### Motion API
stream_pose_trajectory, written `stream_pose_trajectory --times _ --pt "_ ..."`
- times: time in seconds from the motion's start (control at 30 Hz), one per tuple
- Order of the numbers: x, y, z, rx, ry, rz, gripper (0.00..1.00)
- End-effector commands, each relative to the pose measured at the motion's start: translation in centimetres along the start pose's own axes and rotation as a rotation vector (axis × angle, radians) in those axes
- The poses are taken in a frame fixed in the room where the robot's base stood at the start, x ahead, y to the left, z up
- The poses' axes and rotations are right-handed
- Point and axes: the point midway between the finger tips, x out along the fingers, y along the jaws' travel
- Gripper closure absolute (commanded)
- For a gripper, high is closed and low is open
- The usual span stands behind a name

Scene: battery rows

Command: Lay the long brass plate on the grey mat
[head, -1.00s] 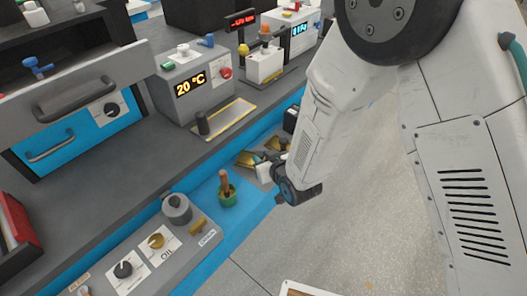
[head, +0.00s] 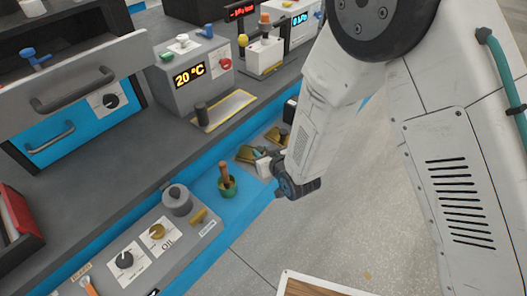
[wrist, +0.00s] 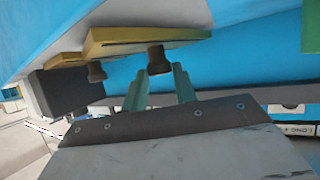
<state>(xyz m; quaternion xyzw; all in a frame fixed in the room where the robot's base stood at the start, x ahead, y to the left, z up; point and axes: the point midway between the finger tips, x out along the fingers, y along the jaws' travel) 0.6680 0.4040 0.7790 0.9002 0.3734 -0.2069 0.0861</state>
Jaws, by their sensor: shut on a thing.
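My gripper (wrist: 162,88) has its green fingers shut on the dark knob (wrist: 158,60) of a brass plate (wrist: 150,38) in the wrist view. In the head view my gripper (head: 262,155) is at this brass plate (head: 246,154), over the blue trough beside the bench. A second brass plate (wrist: 70,62) with a dark knob is close beside it on the left in the wrist view. I cannot tell whether the held plate is lifted. A grey surface (head: 262,142) shows partly under the plates; I cannot tell whether it is the grey mat.
A green pot with a brown handle (head: 227,181) stands in the blue trough. A grey control panel (head: 150,245) is nearer. Open floor lies right.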

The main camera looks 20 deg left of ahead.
Motion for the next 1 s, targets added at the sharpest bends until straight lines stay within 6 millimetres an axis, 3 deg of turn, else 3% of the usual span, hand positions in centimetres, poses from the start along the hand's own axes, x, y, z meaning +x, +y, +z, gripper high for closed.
stream_pose_trajectory --times 0.3,0.33,0.4,0.77,1.0 --pt "0.3 0.0 0.5 0.000 0.001 0.000 1.00" --pt "0.3 0.0 0.5 0.000 0.002 0.000 0.64" --pt "0.3 0.0 0.5 0.000 0.001 0.000 0.47" --pt "-0.3 0.0 0.5 0.000 -0.001 0.000 0.47" --pt "-4.2 0.0 0.5 0.000 -0.001 0.000 0.47"
